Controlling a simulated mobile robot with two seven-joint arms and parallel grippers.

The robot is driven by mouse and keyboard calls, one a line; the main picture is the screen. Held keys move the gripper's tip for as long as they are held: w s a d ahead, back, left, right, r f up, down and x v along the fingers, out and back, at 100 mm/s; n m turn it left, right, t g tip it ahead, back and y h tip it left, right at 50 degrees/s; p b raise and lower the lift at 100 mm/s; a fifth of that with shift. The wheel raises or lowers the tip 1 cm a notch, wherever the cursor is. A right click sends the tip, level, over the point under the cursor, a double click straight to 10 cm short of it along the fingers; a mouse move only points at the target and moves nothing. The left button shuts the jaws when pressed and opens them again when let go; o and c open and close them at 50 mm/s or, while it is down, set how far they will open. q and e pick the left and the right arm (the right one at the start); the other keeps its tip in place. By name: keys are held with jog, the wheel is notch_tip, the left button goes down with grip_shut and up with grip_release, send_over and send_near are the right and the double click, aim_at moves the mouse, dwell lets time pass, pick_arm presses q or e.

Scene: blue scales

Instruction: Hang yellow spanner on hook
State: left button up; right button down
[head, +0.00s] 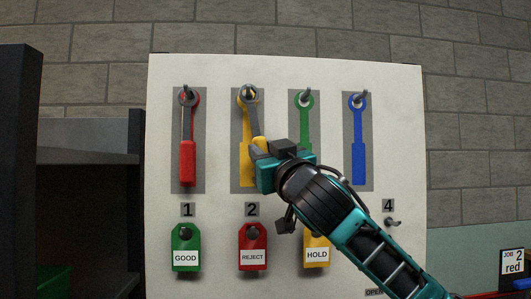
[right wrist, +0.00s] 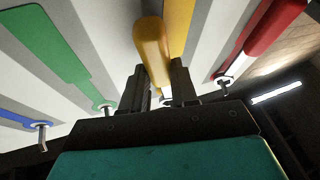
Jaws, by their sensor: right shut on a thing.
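The yellow spanner (head: 250,118) has a grey shaft and ring and a yellow handle. It stands nearly upright in front of the yellow painted outline (head: 245,165) above label 2. Its ring overlaps the second hook (head: 249,89); I cannot tell whether the hook passes through it. The right wrist view shows the yellow handle (right wrist: 152,50) between the fingers (right wrist: 160,88). The handle's lower end is hidden in the head view. My left gripper is out of view.
A red spanner (head: 187,160) hangs on the first hook. The green (head: 306,132) and blue (head: 358,150) outlines have bare hooks. Below hang GOOD (head: 186,257), REJECT (head: 252,257) and HOLD (head: 317,254) tags; hook 4 (head: 392,221) is empty. A dark shelf (head: 85,156) stands left.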

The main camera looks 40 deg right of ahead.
dwell(0.4)
jog(key=c, duration=0.8)
grip_release()
jog(key=shift+s+a, duration=0.1)
jog(key=shift+s, duration=0.05)
dwell(0.6)
jog(key=shift+s+a, duration=0.6)
jog(key=shift+s, duration=0.35)
jog(key=shift+s+a, duration=0.55)
jog(key=shift+s, duration=0.4)
jog(key=shift+s+a, duration=0.6)
jog(key=shift+s, duration=0.35)
dwell(0.7)
grip_shut()
dwell(0.4)
jog(key=shift+w+d, duration=0.1)
dwell(0.9)
